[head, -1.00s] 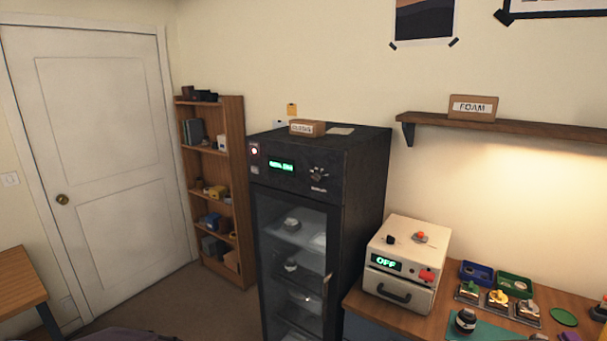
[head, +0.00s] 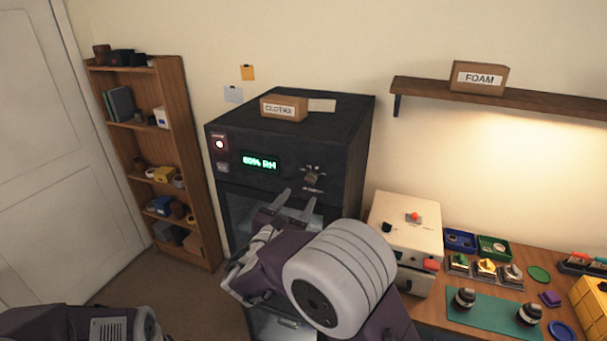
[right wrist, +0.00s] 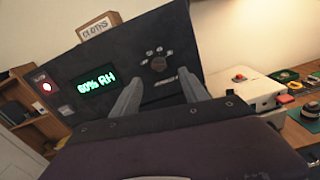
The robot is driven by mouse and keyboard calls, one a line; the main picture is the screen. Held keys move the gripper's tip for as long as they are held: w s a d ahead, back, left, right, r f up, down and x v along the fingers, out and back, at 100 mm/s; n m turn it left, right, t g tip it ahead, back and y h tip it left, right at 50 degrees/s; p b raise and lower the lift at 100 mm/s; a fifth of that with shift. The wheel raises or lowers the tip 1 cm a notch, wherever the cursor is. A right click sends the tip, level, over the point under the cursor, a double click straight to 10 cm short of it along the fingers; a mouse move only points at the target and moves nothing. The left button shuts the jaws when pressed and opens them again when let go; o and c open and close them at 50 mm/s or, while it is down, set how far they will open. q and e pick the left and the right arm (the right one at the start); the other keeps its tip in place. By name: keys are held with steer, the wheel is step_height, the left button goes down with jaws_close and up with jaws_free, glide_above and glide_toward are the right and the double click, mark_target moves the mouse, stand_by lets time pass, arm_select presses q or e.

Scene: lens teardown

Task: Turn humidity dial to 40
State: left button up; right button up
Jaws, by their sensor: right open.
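The humidity dial (head: 312,178) is a dark knob with marks around it, on the upper right front of the black cabinet (head: 290,135). The green display (head: 260,162) left of it seems to read 60% RH, also in the right wrist view (right wrist: 96,82). My right gripper (head: 294,205) is open and empty, just below the dial and apart from it. In the right wrist view the dial (right wrist: 158,63) shows uncovered beyond and between the two fingers (right wrist: 158,98). A purple part of my left arm shows at the lower left; its gripper is out of view.
A lit red switch (head: 219,143) is at the cabinet's upper left. A cloths box (head: 284,108) lies on top. A white device (head: 407,228) stands on the bench at right, beside a green mat (head: 490,318) with lenses. A wooden bookshelf (head: 150,160) stands at left.

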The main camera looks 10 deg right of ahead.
mark_target(311, 182)
steer(key=p+x, duration=0.1)
steer(key=x, duration=0.2)
steer(key=p+x, duration=0.2)
steer(key=x, duration=0.1)
steer(key=p+x, duration=0.1)
steer(key=x, duration=0.2)
steer(key=shift+w+a+f, duration=0.2)
steer(key=shift+w+a, duration=0.1)
steer(key=shift+a, duration=0.1)
steer(key=shift+d+p, duration=0.3)
steer(key=shift+d, duration=0.05)
steer(key=shift+s+d, duration=0.2)
steer(key=shift+s+r, duration=0.1)
steer(key=shift+a, duration=0.1)
